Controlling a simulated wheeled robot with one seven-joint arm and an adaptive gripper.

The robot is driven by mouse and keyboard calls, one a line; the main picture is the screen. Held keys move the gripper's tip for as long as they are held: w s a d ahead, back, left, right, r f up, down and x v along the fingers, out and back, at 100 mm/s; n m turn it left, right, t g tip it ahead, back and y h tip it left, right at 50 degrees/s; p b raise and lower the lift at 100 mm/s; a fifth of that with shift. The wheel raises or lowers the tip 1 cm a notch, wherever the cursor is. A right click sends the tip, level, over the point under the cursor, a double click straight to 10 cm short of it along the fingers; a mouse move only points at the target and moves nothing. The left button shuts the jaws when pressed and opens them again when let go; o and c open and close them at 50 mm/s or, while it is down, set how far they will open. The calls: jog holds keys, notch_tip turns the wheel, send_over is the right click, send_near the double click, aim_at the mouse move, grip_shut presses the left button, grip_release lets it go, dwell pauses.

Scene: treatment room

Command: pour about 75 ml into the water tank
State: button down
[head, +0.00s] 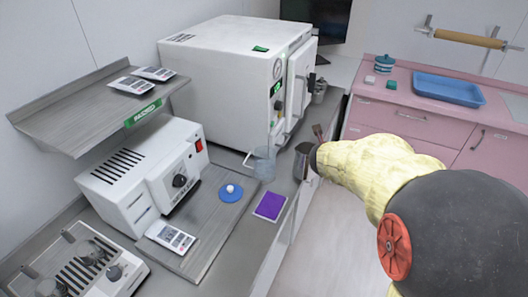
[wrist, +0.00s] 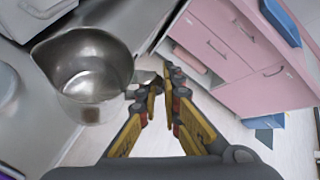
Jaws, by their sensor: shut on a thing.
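A grey metal jug (head: 263,165) is at the counter's right side, below the front of the big white steriliser. In the wrist view the jug (wrist: 88,68) looks upright, its wide mouth open and its spout to the left. My gripper (wrist: 152,88) is shut on the jug's handle, on its right side. In the head view my gripper (head: 303,153) is partly hidden by my own arm. I cannot tell the liquid level, nor whether the jug's base touches the counter. No water tank is clearly identifiable; the white steriliser (head: 235,75) has its door ajar.
A blue disc with a white knob (head: 230,192) and a purple pad (head: 270,206) lie on the counter. A white sealing machine (head: 140,175) stands left, under a grey shelf (head: 75,110). Pink drawers (head: 405,125) carry a blue tray (head: 448,89).

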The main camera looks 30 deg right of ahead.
jog(key=shift+w+a+r+n+h+p, duration=0.15)
jog(key=shift+w+a+r+n+h, duration=0.25)
jog(key=shift+r, duration=0.3)
jog(key=shift+w+a+r+n+h+p, duration=0.1)
jog(key=shift+a+r+n+h, duration=0.1)
jog(key=shift+a+r+h, duration=0.35)
jog(key=shift+w+a+r+n+h+p, duration=0.2)
jog(key=shift+a+r+n+h, duration=0.2)
jog(key=shift+r, duration=0.4)
jog(key=w+a+r+n+h+p, duration=0.3)
jog(key=a+r+n+h+p, duration=0.1)
jog(key=r, duration=0.5)
jog(key=shift+a+r+n+h, duration=0.15)
jog(key=shift+a+n+h, duration=0.65)
jog(key=shift+a, duration=0.75)
jog(key=shift+w+a+r+h+p, duration=0.2)
jog(key=shift+a+r+h+p, duration=0.15)
jog(key=shift+a+h, duration=0.15)
jog(key=shift+n, duration=0.3)
jog(key=shift+w+a+r+h, duration=0.1)
jog(key=shift+a+r+h, duration=0.05)
jog(key=shift+a+h, duration=0.1)
